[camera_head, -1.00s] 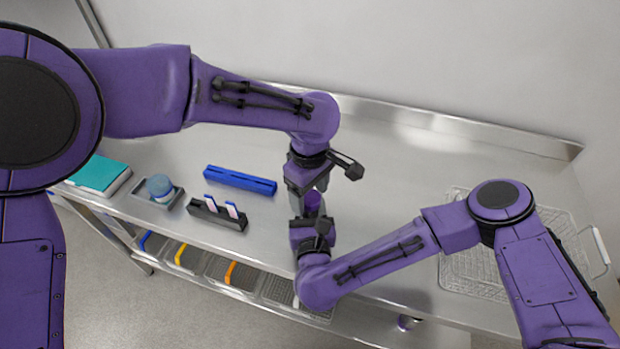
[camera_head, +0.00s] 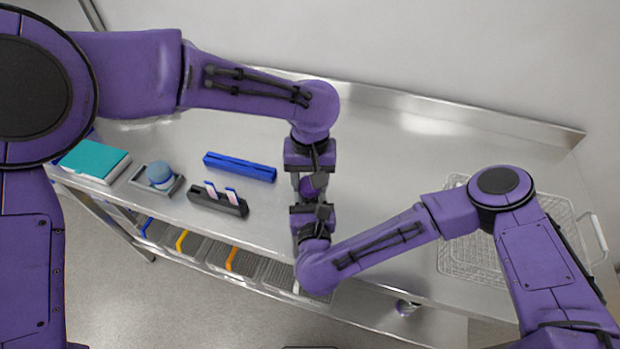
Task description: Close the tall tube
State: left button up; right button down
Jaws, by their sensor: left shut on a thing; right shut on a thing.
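A small purple piece (camera_head: 307,187), apparently part of the tall tube, shows between my two grippers above the steel table. My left gripper (camera_head: 310,178) reaches in from above and is shut on it. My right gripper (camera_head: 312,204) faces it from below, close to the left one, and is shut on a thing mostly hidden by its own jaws. The cap and the tube body cannot be told apart here, and whether they touch is hidden.
A blue rack (camera_head: 240,167), a black holder (camera_head: 217,206) with white-and-blue items, a small tray (camera_head: 177,187) with a blue-lidded jar (camera_head: 160,174), and a teal box (camera_head: 95,158) lie left. A wire basket (camera_head: 455,258) stands right.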

pick_arm(q)
jog(key=m, duration=2)
jog(key=shift+m, duration=0.4)
jog(key=m, duration=0.4)
jog(key=shift+w+m, duration=0.1)
jog(key=shift+m, duration=0.2)
jog(key=o, duration=1.2)
jog(key=shift+c, duration=0.2)
jog(key=shift+r, duration=2.2)
